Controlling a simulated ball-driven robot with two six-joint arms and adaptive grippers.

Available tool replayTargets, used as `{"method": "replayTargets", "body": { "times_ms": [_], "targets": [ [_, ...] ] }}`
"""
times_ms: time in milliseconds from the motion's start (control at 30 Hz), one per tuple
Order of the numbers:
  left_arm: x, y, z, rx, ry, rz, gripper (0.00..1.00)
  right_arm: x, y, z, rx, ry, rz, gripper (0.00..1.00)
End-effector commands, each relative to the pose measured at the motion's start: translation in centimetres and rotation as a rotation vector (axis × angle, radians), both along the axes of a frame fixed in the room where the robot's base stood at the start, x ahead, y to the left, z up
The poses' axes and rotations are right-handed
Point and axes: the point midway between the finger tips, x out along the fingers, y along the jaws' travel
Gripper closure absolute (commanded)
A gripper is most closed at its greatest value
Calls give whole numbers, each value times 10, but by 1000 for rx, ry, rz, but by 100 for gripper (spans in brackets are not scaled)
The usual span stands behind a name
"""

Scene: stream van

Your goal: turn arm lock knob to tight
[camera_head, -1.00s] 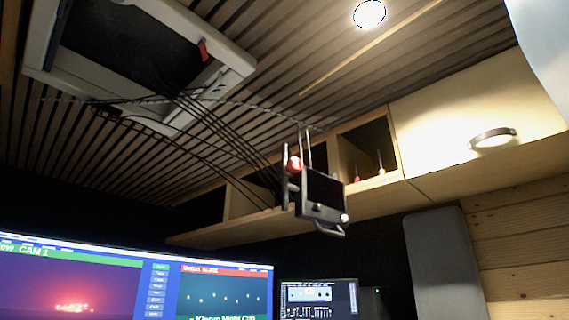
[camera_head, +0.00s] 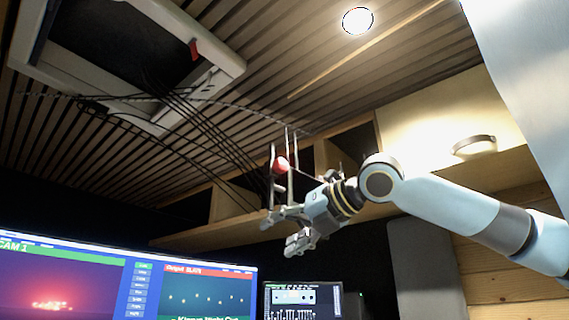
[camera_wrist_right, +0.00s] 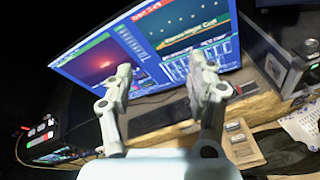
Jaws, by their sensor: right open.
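A red round knob (camera_head: 281,164) sits on a thin metal hanging arm (camera_head: 290,185) below the ceiling, in the middle of the head view. I cannot read its setting. My right gripper (camera_head: 280,234) is open and empty, below the knob and apart from it. The small black device that hangs there is mostly hidden behind my right wrist. In the right wrist view my open right gripper (camera_wrist_right: 161,66) has its fingers spread in front of a large screen, and the knob does not show. My left gripper is in neither view.
A wooden shelf (camera_head: 195,233) with open cubbies runs behind the hanging arm. Black cables (camera_head: 200,135) drop from a ceiling hatch (camera_head: 235,66) towards it. Monitors (camera_head: 70,285) stand below. In the wrist view a desk (camera_wrist_right: 265,105) carries a control panel (camera_wrist_right: 45,135) and papers.

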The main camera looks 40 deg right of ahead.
Motion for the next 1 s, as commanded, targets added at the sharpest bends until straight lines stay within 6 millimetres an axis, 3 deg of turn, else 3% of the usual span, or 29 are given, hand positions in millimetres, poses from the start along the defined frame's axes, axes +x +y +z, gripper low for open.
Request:
{"method": "replayTargets", "body": {
  "times_ms": [33, 100, 200, 300, 467, 1000],
  "targets": [
    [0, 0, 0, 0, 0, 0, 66, -18, -8, 46, -110, -68, 3, 43],
    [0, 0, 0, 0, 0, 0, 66, -43, -14, 93, -241, -142, 13, 43],
    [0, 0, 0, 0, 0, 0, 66, -72, -18, 138, -373, -213, 14, 43],
    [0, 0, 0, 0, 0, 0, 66, -88, -19, 160, -442, -251, 11, 43],
    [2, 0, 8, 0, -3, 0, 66, -83, -19, 168, -464, -258, 11, 43],
    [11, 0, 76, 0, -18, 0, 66, 0, -19, 169, -464, -256, 7, 43]
  ]
}}
